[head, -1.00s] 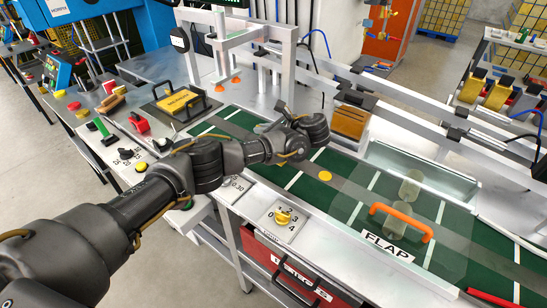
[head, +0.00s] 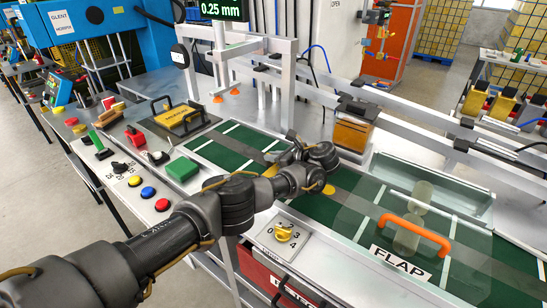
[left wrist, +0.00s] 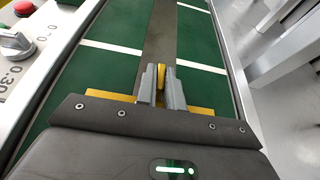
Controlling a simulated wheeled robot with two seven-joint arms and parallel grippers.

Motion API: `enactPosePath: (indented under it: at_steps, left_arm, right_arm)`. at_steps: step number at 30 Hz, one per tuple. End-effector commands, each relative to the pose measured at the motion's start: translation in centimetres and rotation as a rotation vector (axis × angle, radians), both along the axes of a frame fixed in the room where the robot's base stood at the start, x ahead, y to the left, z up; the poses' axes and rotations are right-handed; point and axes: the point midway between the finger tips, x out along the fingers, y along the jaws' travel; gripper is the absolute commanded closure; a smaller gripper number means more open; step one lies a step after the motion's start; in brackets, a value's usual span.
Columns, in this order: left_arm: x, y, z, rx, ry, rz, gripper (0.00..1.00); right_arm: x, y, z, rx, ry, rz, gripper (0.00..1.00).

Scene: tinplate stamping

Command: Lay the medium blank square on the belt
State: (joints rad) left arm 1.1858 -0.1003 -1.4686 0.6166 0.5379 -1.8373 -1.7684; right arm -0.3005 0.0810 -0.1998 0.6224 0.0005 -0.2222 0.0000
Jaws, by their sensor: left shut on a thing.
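My left gripper (head: 290,152) is low over the green belt (head: 232,148), its fingers partly hidden behind the wrist in the head view. In the left wrist view the gripper (left wrist: 161,82) is shut on a narrow yellow piece. A yellow flat sheet, apparently the medium blank (left wrist: 205,111), shows on both sides under the gripper body. A bit of the blank (head: 270,171) also shows beside the wrist in the head view. I cannot tell whether it touches the belt. My right gripper is not in view.
A clear flap with an orange handle (head: 410,227) covers the belt farther right. A gantry (head: 252,50) stands behind.

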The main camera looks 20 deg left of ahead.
Motion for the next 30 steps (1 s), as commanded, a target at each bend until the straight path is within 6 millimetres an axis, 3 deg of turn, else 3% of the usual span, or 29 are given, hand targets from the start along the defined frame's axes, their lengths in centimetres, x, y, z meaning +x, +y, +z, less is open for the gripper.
enactPosePath:
  at_steps: [10,12,16,26,30]
  left_arm:
    - [0.0,0.0,-0.3,0.0,-0.001,0.001,1.0]
    - [0.0,0.0,-0.3,-0.001,-0.002,0.002,0.84]
    - [0.0,0.0,-0.3,-0.001,-0.002,0.001,0.69]
    - [0.0,0.0,0.1,0.0,-0.002,-0.001,0.69]
    - [-0.5,-1.7,0.8,-0.002,-0.003,-0.003,0.69]
  right_arm:
    - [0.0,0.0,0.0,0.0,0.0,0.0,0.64]
    - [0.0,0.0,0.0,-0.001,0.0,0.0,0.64]
    - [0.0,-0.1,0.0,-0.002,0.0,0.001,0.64]
    - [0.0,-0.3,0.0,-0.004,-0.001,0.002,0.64]
    - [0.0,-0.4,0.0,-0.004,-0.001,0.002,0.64]
